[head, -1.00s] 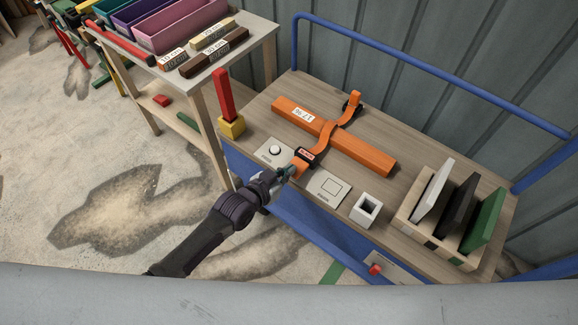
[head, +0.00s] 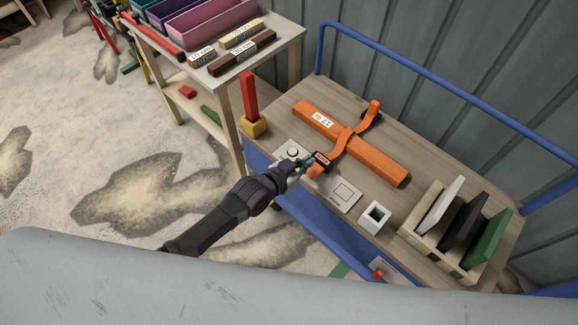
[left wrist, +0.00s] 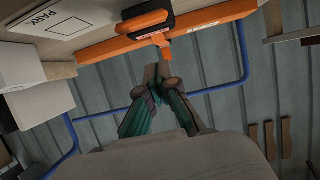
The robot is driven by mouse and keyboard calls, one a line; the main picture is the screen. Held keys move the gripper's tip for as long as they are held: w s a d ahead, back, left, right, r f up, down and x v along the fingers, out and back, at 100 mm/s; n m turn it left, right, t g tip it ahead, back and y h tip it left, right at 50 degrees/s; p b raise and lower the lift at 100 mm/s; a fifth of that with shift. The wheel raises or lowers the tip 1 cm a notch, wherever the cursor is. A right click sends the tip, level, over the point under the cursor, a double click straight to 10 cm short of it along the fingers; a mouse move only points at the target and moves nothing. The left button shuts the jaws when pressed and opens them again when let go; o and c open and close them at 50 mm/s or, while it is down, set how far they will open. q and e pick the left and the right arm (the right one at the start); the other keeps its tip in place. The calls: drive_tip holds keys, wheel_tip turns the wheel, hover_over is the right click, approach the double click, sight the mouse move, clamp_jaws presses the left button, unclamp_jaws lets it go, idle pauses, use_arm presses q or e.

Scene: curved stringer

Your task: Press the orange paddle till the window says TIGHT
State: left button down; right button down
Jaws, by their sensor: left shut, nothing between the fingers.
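An orange strap (head: 341,144) crosses over a long orange beam (head: 375,155) with a white label on the wooden cart top. At the strap's near end is a dark window box (head: 321,158) with a red display; its word is too small to read. The orange paddle (head: 314,171) is just below the window box. My left gripper (head: 306,161) is shut and empty, close to the left of the window box and paddle. I cannot tell whether it touches them. My right gripper is not in view.
A white round button (head: 292,152) is left of my gripper. A flat pad (head: 343,195), a hollow white block (head: 375,217) and a rack of upright panels (head: 440,232) stand to the right. A red post on a yellow block (head: 250,110) stands at the left corner.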

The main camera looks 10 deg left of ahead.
use_arm(q)
drive_tip(key=r+v, duration=0.1)
drive_tip(key=v, duration=0.9)
drive_tip(key=shift+d+b, duration=0.2)
drive_tip(key=shift+b, duration=0.2)
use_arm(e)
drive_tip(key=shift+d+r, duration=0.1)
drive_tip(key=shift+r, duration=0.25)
use_arm(q)
drive_tip(key=shift+w, duration=0.1)
